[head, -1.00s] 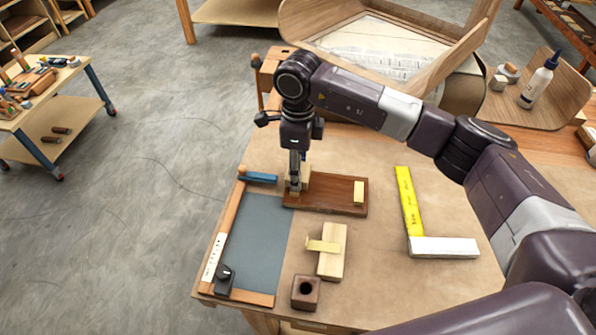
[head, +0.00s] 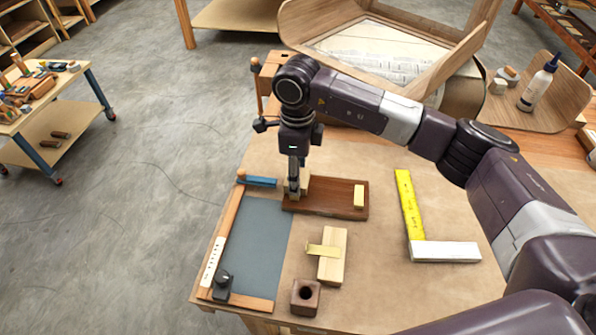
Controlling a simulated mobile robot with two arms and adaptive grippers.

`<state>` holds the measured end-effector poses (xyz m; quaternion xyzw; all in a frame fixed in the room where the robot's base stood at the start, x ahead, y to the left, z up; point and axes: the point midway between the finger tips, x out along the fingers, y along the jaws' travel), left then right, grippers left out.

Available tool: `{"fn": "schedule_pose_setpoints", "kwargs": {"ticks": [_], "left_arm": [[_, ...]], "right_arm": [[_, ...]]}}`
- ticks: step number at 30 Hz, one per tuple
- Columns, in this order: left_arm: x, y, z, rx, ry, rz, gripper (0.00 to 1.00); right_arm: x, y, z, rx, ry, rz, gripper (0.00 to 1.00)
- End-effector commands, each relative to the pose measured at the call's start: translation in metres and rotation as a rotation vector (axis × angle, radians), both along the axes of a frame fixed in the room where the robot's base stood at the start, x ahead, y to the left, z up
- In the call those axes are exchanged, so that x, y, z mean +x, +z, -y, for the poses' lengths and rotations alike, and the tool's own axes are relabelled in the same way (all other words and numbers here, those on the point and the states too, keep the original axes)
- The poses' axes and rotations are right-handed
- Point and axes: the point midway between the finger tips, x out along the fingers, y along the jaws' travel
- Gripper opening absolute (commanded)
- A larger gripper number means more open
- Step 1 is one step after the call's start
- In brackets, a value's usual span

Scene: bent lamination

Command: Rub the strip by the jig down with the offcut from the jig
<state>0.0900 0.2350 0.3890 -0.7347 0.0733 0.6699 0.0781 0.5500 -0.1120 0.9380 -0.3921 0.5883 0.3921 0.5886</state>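A dark red-brown board (head: 330,200), which may be the jig, lies at the middle of the bench. A small pale yellow piece (head: 359,196) stands at its right end, and a pale wooden block (head: 304,184) at its left end. My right gripper (head: 293,187) points down at this left end, right against the pale block. Its fingertips are small and partly lost against the block, so its grip is unclear. My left gripper is out of view.
A grey mat (head: 257,245) with wooden edging lies at the left, with a blue-handled tool (head: 260,181) behind it. A dark block with a hole (head: 305,297) stands near the front edge. A yellow-and-white square (head: 410,205) lies at the right, with clear bench around it.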

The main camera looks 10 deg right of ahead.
Motion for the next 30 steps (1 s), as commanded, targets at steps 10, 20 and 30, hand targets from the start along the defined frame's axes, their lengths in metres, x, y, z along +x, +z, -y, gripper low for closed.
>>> {"fn": "schedule_pose_setpoints", "kwargs": {"ticks": [10,20,30], "left_arm": [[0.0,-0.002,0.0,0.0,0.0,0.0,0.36],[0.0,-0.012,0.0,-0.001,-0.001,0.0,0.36],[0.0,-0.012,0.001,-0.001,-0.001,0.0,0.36]], "right_arm": [[0.0,-0.001,0.0,-0.001,-0.001,-0.001,0.2],[0.013,-0.003,0.006,-0.002,-0.001,-0.001,0.2],[0.015,-0.002,0.007,-0.002,-0.001,-0.002,0.2]]}}
